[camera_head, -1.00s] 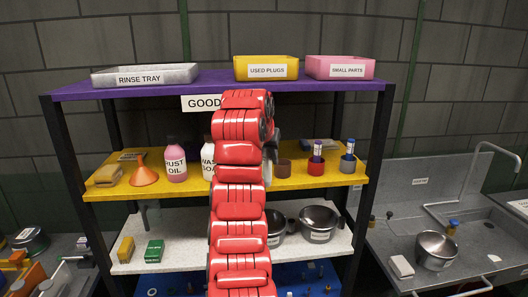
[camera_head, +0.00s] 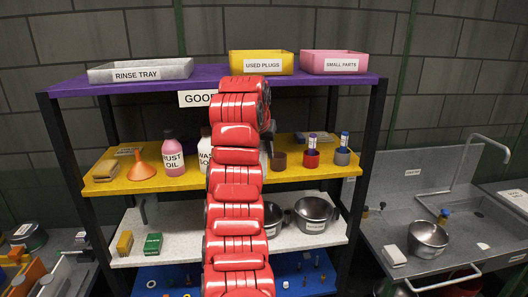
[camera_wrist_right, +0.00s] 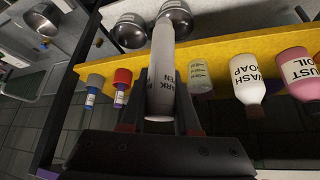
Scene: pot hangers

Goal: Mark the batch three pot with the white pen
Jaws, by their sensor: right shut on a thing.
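My right gripper (camera_wrist_right: 160,110) is shut on the white pen (camera_wrist_right: 161,70), a pale cylinder with partly visible dark lettering. In the head view my red arm hides most of this gripper and the pen, in front of the yellow shelf. Two steel pots, one (camera_head: 312,214) and another (camera_head: 271,216) partly behind my arm, stand on the white shelf. Both also show in the right wrist view, one (camera_wrist_right: 129,32) and the other (camera_wrist_right: 176,17). A third steel pot (camera_head: 428,239) is at the sink. The pots' labels are too small to read. My left gripper is out of view.
The yellow shelf (camera_head: 110,184) holds a funnel (camera_head: 141,171), a rust oil bottle (camera_head: 173,158), a wash bottle (camera_head: 205,157) and several small cups. Black rack posts (camera_head: 369,135) stand at the sides. The purple top shelf (camera_head: 215,81) carries trays.

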